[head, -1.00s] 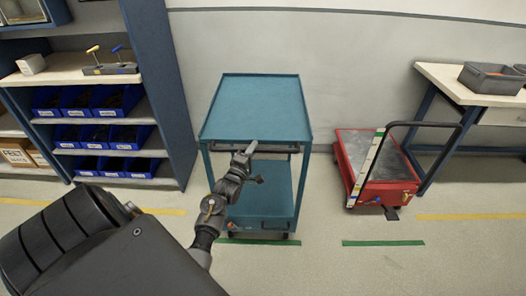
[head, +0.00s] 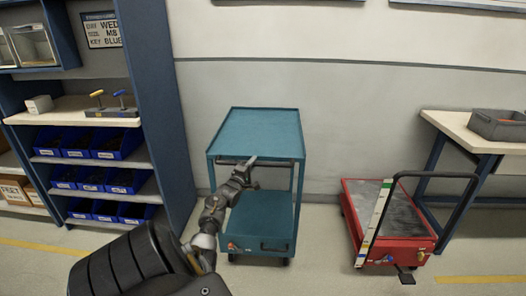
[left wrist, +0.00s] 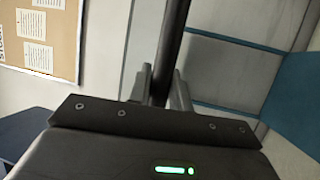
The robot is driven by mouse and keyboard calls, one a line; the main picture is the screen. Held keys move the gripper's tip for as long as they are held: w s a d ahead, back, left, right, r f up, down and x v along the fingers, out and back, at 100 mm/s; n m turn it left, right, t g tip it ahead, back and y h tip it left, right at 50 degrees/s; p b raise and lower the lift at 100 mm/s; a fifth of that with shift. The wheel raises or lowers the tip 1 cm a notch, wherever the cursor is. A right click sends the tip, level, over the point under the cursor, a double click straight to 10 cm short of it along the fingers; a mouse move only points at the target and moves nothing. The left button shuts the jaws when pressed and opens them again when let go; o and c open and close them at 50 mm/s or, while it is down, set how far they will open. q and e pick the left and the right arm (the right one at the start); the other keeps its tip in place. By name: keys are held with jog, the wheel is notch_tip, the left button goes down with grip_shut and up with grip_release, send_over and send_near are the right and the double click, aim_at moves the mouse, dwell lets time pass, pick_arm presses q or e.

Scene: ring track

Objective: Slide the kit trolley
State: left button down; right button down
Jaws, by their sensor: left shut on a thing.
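The kit trolley (head: 255,133) is teal, with a flat top, a lower shelf (head: 262,212) and small dark wheels. It stands upright on the floor in the middle of the head view, near the wall. A dark handle bar runs along its near side under the top. My left gripper (head: 246,170) is at this bar and shut on it. In the left wrist view the two fingers (left wrist: 160,85) stand either side of a dark bar (left wrist: 172,50). The far part of the grip is hidden. My right gripper is in neither view.
A blue shelf unit (head: 160,110) with blue bins (head: 118,143) stands close left of the trolley. A red cart (head: 400,235) with a dark hoop handle stands to the right, with a floor gap between. A workbench (head: 480,135) with a grey crate is at far right.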

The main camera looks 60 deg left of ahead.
pick_arm(q)
jog(key=shift+a+r, duration=0.2)
jog(key=shift+r, duration=0.1)
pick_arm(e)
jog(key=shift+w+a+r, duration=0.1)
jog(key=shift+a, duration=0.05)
pick_arm(q)
jog(key=c, duration=1.6)
grip_release()
jog(key=o, duration=0.3)
jog(key=shift+w+f, duration=0.2)
jog(key=shift+f, duration=0.05)
jog(key=shift+s, duration=0.15)
jog(key=shift+s+d+f, duration=0.1)
jog(key=shift+s+d, duration=0.1)
jog(key=shift+s, duration=0.05)
jog(key=v, duration=1)
jog(key=shift+p, duration=0.4)
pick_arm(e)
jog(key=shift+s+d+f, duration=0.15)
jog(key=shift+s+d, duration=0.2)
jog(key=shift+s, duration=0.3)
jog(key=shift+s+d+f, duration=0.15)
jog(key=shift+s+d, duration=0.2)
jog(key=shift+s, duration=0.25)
